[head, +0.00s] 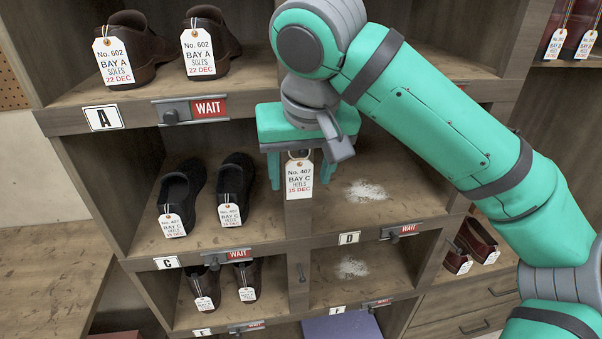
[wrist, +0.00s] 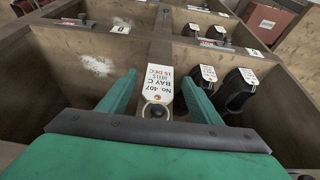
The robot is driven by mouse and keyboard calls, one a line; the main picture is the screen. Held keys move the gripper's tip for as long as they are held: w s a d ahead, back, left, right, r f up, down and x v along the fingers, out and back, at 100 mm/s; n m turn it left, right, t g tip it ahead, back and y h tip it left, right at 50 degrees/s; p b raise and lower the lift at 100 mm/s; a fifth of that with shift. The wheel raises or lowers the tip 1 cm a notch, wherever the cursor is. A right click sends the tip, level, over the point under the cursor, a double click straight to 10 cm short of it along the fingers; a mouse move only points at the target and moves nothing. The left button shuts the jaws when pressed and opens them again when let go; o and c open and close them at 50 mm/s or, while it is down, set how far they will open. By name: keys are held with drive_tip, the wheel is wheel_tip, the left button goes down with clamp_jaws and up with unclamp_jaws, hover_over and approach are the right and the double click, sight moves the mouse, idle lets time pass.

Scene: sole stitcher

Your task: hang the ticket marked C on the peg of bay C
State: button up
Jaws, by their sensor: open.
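The ticket marked C (head: 299,178), white with "No. 407 BAY C", hangs upright in front of the post between bays C and D. My gripper (head: 300,168) is open, one teal finger on each side of the ticket. In the wrist view gaps show between the fingers (wrist: 158,90) and the ticket. Bay C, with its C label (head: 167,263), holds black shoes (head: 237,190) with tickets.
Bay D (head: 370,192), right of the post, holds only white powder. A bare peg (head: 301,272) shows on the lower post. Bay A (head: 150,90) above holds brown shoes. WAIT plates (head: 208,108) with grey sliders line the shelf edges.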

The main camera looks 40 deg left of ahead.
drive_tip(key=v, duration=1)
drive_tip(key=shift+r, duration=0.15)
